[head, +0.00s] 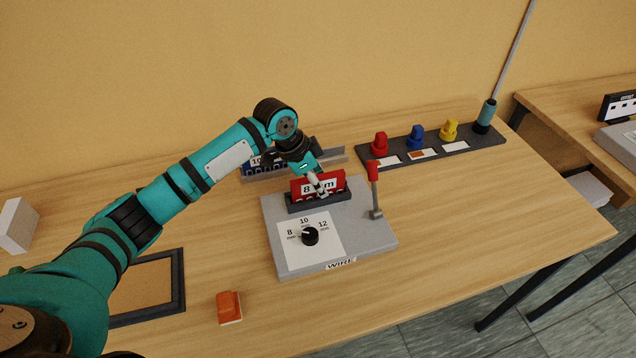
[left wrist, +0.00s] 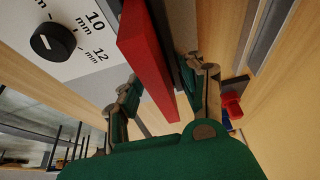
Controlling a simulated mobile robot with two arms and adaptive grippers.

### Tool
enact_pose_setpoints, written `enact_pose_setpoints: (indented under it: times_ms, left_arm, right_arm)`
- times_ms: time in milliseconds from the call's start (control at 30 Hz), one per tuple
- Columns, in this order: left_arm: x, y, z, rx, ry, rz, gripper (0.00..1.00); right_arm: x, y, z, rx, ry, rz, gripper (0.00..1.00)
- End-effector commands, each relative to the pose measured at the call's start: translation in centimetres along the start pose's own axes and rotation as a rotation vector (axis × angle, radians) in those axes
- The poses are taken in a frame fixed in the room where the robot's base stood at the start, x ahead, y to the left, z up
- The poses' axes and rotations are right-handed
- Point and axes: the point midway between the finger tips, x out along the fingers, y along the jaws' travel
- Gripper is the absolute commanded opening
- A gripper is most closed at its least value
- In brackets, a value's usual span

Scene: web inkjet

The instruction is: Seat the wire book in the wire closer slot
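The wire book, a red block marked 8 mm (head: 335,184), stands upright in the dark wire closer slot (head: 322,205) on the grey wire closer (head: 378,240). Its seating depth cannot be told. My left gripper (head: 317,183) is over the book from behind and above, hiding part of its label. In the left wrist view, the red book (left wrist: 146,55) lies between the spread fingers of my left gripper (left wrist: 160,80), with visible room beside it. The gripper looks open. My right gripper is not in view.
The closer has a black dial (head: 310,236) and a red-topped lever (head: 374,190). A grey rack (head: 333,153) with a blue block (head: 262,164) stands behind. A dark strip (head: 485,141) holds red, blue and yellow pieces. An orange block (head: 229,306) lies in front. The table's right side is clear.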

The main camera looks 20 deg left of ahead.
Motion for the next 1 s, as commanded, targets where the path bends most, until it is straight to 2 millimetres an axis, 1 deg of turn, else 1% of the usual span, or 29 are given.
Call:
enact_pose_setpoints:
  times_ms: [33, 167, 400, 533, 700, 1000]
  left_arm:
    - [-0.7, -0.1, -0.3, 0.003, 0.003, -0.004, 0.39]
    - [-3.2, -0.2, -0.2, 0.001, 0.005, -0.005, 0.39]
    - [-8.6, -0.2, -0.3, 0.002, 0.005, -0.006, 0.39]
    - [-10.8, -0.1, -0.3, 0.001, 0.004, -0.004, 0.39]
    - [-12.2, -0.1, -0.2, 0.0, 0.002, -0.001, 0.39]
    - [-12.5, 0.0, -0.3, 0.0, 0.003, -0.001, 0.39]
  right_arm:
    - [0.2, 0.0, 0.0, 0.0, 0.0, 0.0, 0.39]
    - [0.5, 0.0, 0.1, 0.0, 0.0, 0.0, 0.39]
    - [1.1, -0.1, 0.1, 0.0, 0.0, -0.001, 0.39]
    - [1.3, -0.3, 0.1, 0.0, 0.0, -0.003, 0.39]
    - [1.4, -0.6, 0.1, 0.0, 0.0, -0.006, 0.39]
    - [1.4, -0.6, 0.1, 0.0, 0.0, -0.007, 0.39]
